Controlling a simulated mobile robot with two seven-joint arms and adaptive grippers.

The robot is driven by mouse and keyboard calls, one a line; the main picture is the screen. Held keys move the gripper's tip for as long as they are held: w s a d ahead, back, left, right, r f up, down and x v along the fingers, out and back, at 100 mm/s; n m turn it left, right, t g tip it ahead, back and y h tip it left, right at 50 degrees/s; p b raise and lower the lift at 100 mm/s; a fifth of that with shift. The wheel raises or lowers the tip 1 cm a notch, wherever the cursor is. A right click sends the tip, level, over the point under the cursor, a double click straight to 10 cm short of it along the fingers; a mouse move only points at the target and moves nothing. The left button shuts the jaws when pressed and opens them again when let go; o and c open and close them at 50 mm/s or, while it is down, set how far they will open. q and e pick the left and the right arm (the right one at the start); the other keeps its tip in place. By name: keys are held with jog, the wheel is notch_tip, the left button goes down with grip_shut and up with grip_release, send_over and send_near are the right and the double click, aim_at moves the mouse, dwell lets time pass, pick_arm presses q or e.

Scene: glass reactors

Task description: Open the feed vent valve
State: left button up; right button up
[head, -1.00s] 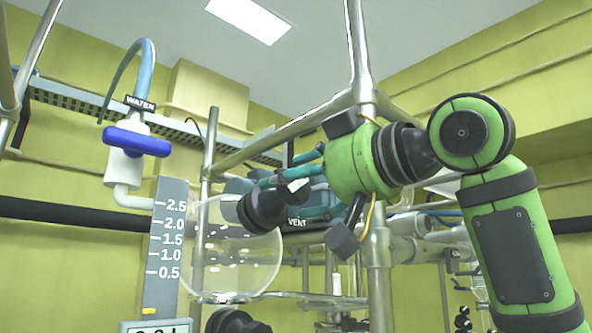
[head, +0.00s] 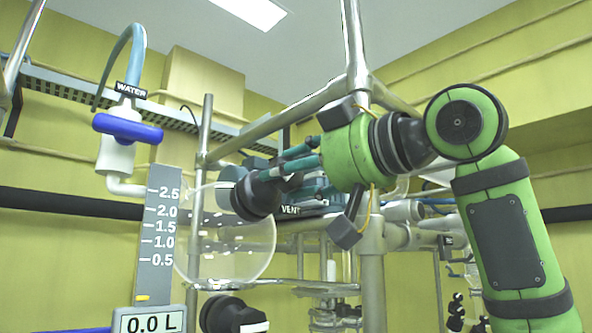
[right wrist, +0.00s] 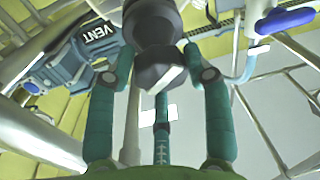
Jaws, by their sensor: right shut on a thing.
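The feed vent valve shows as a black knob (head: 256,197) with a white mark, in front of the round glass vessel in the head view. The fingertips are partly hidden in the head view. My left gripper is not in view.
A glass vessel (head: 232,250) hangs behind the knob. Metal frame posts (head: 371,275) and rails stand close to my right arm. A WATER valve with a blue handle (head: 128,128), a grey level scale (head: 157,235) and a 0.0 L display (head: 150,322) are at left.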

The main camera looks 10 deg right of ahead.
jog(key=shift+r+n+g+y, duration=0.1)
jog(key=shift+n+g+y, duration=0.3)
jog(key=shift+n, duration=1.3)
jog(key=shift+n+g+y, duration=0.2)
jog(key=shift+n+g, duration=0.4)
jog(key=shift+n, duration=1.1)
jog(key=o, duration=1.1)
jog(key=shift+w+a, duration=0.2)
jog(key=shift+a, duration=0.1)
jog(key=v, duration=1.2)
